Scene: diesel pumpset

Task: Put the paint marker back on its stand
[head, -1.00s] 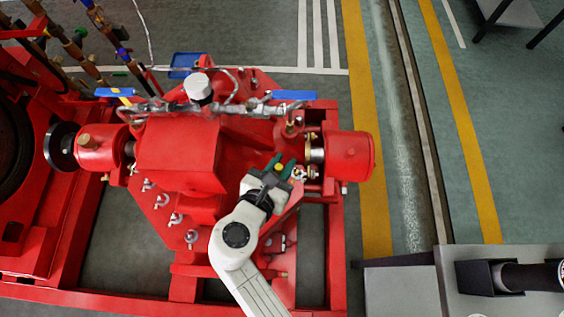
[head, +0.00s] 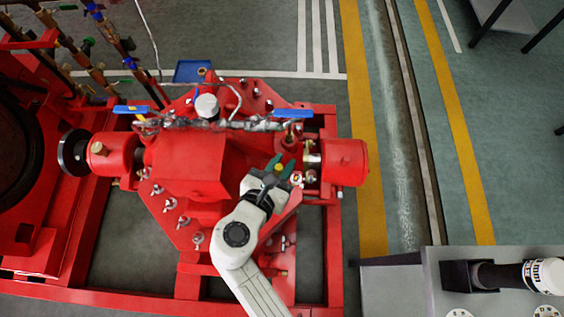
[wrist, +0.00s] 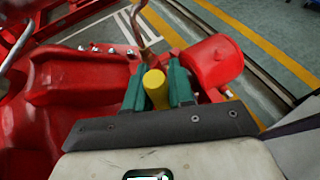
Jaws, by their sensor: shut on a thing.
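My gripper (head: 279,171) is over the right part of the red pump, with its green fingers pointing away from me. It is shut on a yellow cylinder, which looks like the paint marker (head: 277,168). In the wrist view the marker (wrist: 156,88) stands out between the two green fingers (wrist: 157,87), its round yellow end towards the camera. Its far end is hidden. I cannot make out a stand for it with certainty in either view.
The red pump (head: 190,160) with pipes and blue-handled valves (head: 292,113) fills the middle. A grey bench (head: 445,260) at lower right bears a black block (head: 468,276) and a dark cylinder with a white end (head: 545,275). Open floor with yellow lines lies to the right.

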